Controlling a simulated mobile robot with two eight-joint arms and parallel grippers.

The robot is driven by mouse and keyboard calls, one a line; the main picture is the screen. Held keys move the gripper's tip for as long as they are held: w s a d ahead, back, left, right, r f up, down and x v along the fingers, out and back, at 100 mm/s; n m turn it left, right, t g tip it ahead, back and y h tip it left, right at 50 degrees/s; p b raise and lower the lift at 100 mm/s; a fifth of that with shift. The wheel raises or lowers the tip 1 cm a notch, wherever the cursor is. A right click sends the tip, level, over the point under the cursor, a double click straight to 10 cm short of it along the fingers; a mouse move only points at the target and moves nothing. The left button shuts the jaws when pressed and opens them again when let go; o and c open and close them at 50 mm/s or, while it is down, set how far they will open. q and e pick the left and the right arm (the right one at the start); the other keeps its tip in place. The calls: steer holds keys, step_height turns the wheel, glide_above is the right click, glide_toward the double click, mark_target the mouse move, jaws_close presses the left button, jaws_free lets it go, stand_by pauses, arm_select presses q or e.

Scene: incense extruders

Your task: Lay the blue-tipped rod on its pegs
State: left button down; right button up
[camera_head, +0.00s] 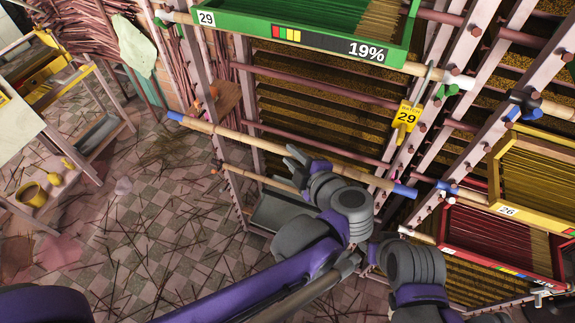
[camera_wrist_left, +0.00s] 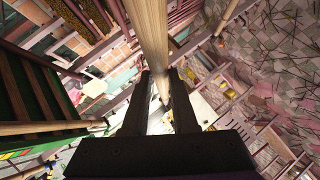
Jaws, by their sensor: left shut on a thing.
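The blue-tipped rod (camera_head: 235,134) is a long pale wooden pole with a blue band at each end. It slants down to the right across the front of the rack in the head view. My left gripper (camera_head: 299,161) is shut on it near its middle, and the rod (camera_wrist_left: 153,35) also shows running away between the fingers (camera_wrist_left: 160,100) in the left wrist view. The rod's right end is near a rack post. Several brown pegs (camera_head: 475,31) stick out of the posts; I cannot tell which are the rod's own. My right arm is at lower right, its fingers not clearly visible.
A green tray (camera_head: 290,30) marked 29 with a 19% display is above. A yellow tray (camera_head: 505,192) and a red tray (camera_head: 455,238) are at right. Tiled floor strewn with sticks is at left.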

arm_select(q)
steer(key=w+d+f+b, duration=0.2)
steer(key=w+f, duration=0.2)
steer(key=w, duration=0.3)
steer(key=shift+b, duration=0.3)
stand_by(0.3)
steer(key=shift+s+r, duration=0.1)
steer(key=shift+c, duration=1.5)
jaws_free()
steer(key=shift+d, duration=0.1)
